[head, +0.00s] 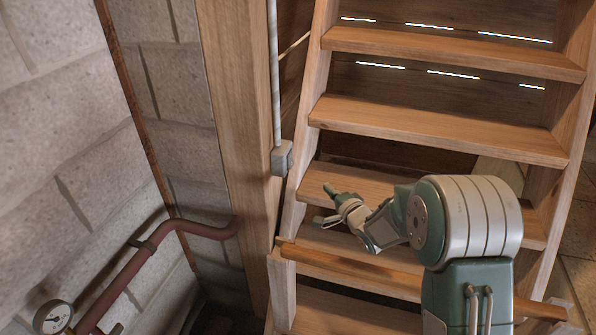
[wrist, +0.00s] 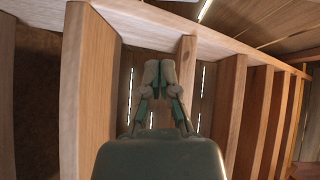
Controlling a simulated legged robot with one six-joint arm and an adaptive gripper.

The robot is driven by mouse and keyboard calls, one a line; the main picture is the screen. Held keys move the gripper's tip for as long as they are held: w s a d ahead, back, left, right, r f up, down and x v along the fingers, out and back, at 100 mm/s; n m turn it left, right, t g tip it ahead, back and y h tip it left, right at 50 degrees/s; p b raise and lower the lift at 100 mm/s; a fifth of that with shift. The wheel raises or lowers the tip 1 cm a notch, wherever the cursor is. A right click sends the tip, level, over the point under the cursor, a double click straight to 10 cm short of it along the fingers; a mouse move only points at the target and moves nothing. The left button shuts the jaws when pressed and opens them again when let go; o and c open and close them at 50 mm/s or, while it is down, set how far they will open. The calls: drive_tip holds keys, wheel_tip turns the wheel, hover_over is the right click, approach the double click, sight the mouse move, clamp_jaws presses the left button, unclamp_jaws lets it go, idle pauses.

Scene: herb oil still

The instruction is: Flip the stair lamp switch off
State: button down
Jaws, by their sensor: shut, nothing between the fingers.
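A small grey switch box (head: 282,158) hangs at the lower end of a vertical conduit, on the wooden post beside the stairs in the head view. Its lever cannot be made out, so I cannot tell its position. My gripper (head: 328,192) is to the right of and below the box in the picture, in front of the stair treads, apart from it. In the wrist view my gripper (wrist: 160,68) has its fingers together and empty, with wooden boards beyond. The switch box does not show in the wrist view. No lamp can be made out.
Wooden stairs (head: 440,128) rise behind my arm. A wooden rail (head: 350,264) crosses below my gripper. At left, a red pipe (head: 130,272) with a gauge (head: 53,317) runs along the block wall (head: 80,140). A thick post (head: 238,110) stands beside the conduit (head: 273,70).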

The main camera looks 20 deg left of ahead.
sight(291, 160)
drive_tip(key=shift+w, duration=0.1)
drive_tip(key=s+a+x, duration=0.2)
drive_tip(key=x, duration=1)
drive_tip(key=shift+w+a, duration=0.2)
drive_tip(key=shift+a, duration=0.05)
drive_tip(key=shift+f, duration=0.1)
drive_tip(key=shift+a+f, duration=0.15)
drive_tip(key=shift+a, duration=0.2)
drive_tip(key=shift+f, duration=0.1)
